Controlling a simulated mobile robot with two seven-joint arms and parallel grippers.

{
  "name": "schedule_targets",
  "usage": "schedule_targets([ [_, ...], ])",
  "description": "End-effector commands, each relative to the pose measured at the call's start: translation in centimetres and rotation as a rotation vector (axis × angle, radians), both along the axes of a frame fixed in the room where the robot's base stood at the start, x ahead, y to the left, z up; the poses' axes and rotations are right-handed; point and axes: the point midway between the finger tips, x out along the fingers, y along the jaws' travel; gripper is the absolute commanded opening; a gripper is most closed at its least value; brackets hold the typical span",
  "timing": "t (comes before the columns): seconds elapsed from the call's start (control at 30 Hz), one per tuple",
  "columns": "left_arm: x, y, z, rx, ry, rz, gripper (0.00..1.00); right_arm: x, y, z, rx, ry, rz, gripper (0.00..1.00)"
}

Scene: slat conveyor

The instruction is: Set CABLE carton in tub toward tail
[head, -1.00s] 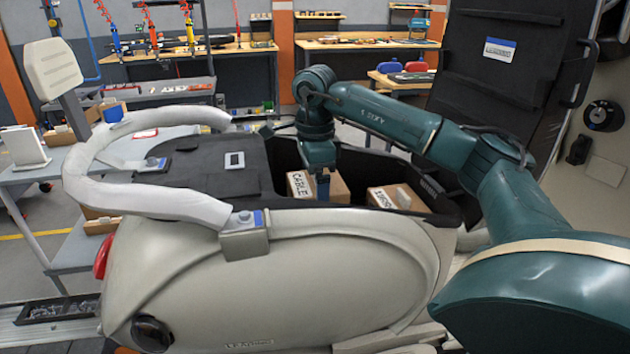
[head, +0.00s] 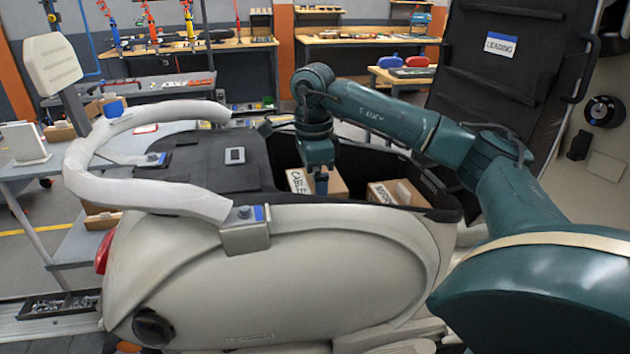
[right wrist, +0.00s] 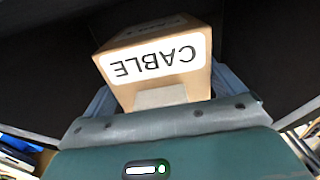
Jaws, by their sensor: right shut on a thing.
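The CABLE carton (head: 298,181) is a brown box with a white label. It sits in the left part of the dark open tub (head: 440,214) under the raised lid. My right gripper (head: 320,188) reaches down into the tub and is shut on the carton. In the right wrist view the CABLE carton (right wrist: 150,60) lies between the fingers of my right gripper (right wrist: 163,95), its label upside down. The carton's underside is hidden, so I cannot tell whether it touches the tub floor. My left gripper is not in view.
A second brown carton (head: 398,192) with a partly hidden label stands in the tub to the right, with a gap between. The raised lid (head: 490,85) carries a LEADING label (head: 501,45). A pale looped handrail (head: 150,195) curves on the left.

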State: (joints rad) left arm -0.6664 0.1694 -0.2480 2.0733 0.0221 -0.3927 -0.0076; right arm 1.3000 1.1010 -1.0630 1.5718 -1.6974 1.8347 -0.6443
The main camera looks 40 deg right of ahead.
Motion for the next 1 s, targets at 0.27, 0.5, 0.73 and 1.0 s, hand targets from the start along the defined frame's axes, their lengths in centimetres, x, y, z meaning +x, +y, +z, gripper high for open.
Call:
schedule_targets([
  [0.27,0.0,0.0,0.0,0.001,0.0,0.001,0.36,0.0,0.0,0.0,0.0,-0.001,0.0,0.49],
  [0.5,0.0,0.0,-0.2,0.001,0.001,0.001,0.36,0.0,0.0,-0.4,0.0,-0.001,0.0,0.49],
  [0.73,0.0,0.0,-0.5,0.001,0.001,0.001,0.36,0.0,0.0,-1.0,0.001,0.0,0.0,0.49],
  [1.0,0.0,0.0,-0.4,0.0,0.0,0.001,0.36,0.0,0.0,-1.0,0.0,-0.001,0.0,0.49],
])
